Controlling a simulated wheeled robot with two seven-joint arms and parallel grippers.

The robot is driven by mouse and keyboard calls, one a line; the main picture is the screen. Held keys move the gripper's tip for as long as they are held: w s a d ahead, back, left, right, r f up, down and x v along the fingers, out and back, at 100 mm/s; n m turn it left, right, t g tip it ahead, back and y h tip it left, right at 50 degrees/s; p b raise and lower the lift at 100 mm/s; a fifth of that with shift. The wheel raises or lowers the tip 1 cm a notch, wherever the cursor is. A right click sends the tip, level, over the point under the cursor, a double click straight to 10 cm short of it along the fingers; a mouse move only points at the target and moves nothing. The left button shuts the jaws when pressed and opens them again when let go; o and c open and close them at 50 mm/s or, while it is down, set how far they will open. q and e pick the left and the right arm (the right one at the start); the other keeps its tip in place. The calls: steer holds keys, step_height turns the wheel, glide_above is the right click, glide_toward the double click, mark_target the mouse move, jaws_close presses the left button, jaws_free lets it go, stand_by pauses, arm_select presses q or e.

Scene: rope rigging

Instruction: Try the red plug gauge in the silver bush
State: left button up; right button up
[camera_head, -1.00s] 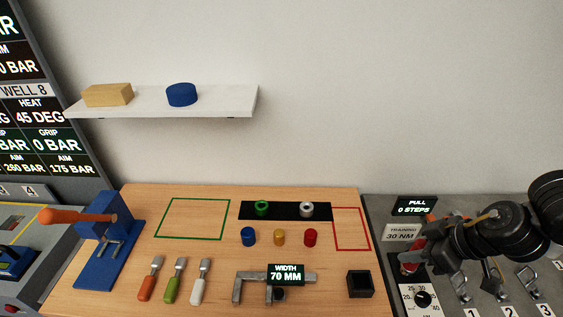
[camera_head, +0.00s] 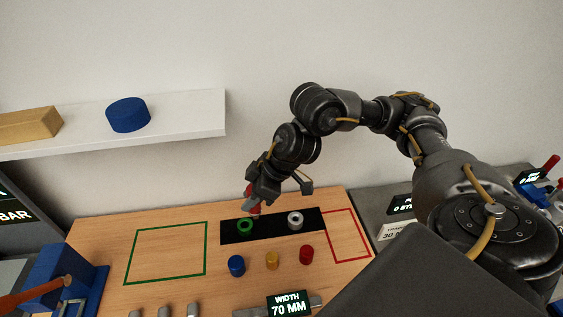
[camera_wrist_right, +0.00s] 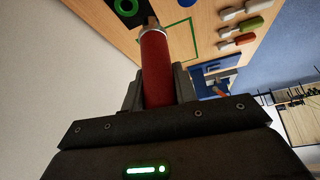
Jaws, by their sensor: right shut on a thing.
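My right gripper (camera_head: 254,205) is above the strip's left end, close to the green bush (camera_head: 245,226) and left of the silver one. It is shut on a red cylindrical handle (camera_wrist_right: 155,70) with a narrower brownish tip, pointing away from the wrist. I cannot tell exactly what tool this is. The green ring (camera_wrist_right: 125,6) shows beyond the tip. My left gripper is not in view.
Green (camera_head: 165,253) and red (camera_head: 346,235) outlines flank the strip. A shelf (camera_head: 180,121) hangs above left. The width display (camera_head: 289,304) is at the front.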

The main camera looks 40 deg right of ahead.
steer(key=d+f+m+t+h+p, duration=0.1)
steer(key=d+f+m+h+p, duration=0.1)
steer(key=d, duration=0.5)
steer(key=d+f+m+t+h+p, duration=0.1)
steer(key=d+f+m+h+p, duration=0.1)
steer(key=d+m, duration=0.5)
step_height(320, 180, down, 2)
steer(key=shift+h+p, duration=0.3)
steer(key=shift+p, duration=0.2)
steer(key=shift+d, duration=0.1)
steer(key=shift+s+p, duration=0.3)
steer(key=shift+p, duration=0.1)
